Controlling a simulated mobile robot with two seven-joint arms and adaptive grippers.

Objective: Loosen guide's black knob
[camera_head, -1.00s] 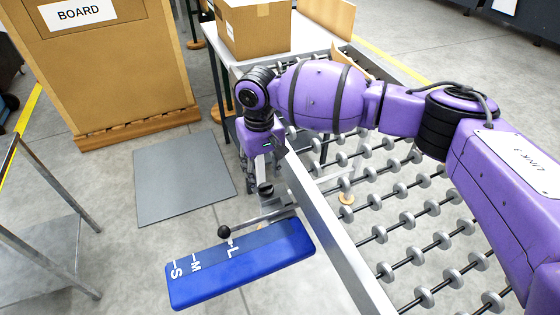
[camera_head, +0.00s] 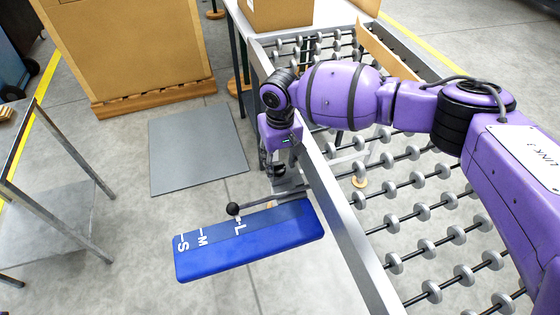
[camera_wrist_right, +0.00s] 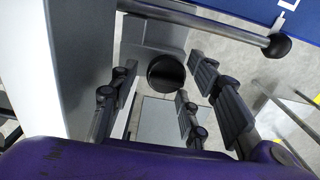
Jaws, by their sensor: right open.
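My right gripper (camera_wrist_right: 163,85) is open in the right wrist view. A round black knob (camera_wrist_right: 166,72) sits between its spread fingertips, mounted on a grey metal bracket (camera_wrist_right: 150,35); I cannot tell whether the fingers touch it. In the head view the right gripper (camera_head: 272,168) points down beside the conveyor's side rail, over the bracket, and hides the knob. The guide's rod ends in a black ball (camera_head: 233,209), which also shows in the right wrist view (camera_wrist_right: 278,46). The ball is near the L on the blue plate (camera_head: 250,243) marked S, M, L. My left gripper is not in view.
The roller conveyor (camera_head: 335,220) with its metal rail lies right of the gripper. A grey mat (camera_head: 197,150) lies on the floor at left. A metal cart (camera_head: 60,185) stands further left. A cardboard box (camera_head: 280,12) is at the back.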

